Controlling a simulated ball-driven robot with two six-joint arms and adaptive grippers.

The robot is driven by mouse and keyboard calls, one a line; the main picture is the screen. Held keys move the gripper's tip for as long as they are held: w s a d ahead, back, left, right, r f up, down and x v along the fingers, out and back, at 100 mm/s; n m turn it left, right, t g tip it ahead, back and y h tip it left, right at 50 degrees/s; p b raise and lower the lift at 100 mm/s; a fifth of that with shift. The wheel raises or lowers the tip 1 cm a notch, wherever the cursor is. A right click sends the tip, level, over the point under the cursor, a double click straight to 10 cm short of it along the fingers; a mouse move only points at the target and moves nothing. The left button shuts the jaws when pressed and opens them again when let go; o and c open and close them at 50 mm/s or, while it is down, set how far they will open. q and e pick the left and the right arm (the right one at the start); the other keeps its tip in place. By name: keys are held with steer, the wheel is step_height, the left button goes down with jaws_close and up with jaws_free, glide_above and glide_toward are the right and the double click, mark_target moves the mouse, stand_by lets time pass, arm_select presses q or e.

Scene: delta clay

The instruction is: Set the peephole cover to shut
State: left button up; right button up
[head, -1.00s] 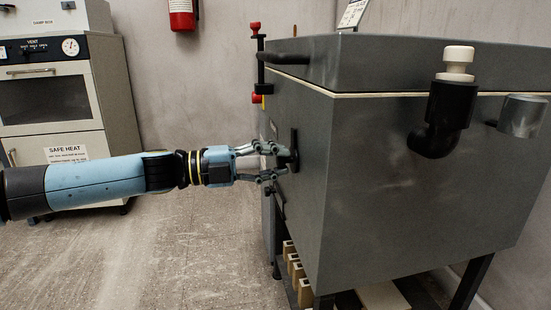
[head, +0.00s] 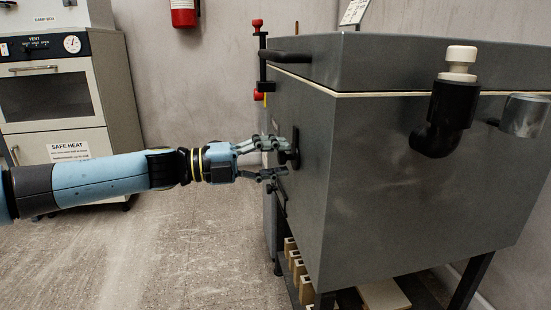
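A large grey kiln (head: 410,200) with a lid fills the right of the head view. On its left face is a small black peephole cover (head: 293,147), seen nearly edge-on. My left gripper (head: 280,158) is at this face with its fingers spread apart. The upper finger lies in front of or against the cover; I cannot tell if they touch. I see nothing between the fingers. How far the cover stands over the hole cannot be made out. My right gripper is out of view.
A black lid handle (head: 287,57) and a post with red knobs (head: 259,55) are above the gripper. A black elbow pipe with a white plug (head: 443,118) juts from the front. A white cabinet (head: 62,100) stands at left. The floor (head: 170,250) between is clear.

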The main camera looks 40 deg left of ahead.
arm_select(q)
steer(key=shift+o, duration=0.2)
steer(key=v, duration=1.2)
stand_by(0.5)
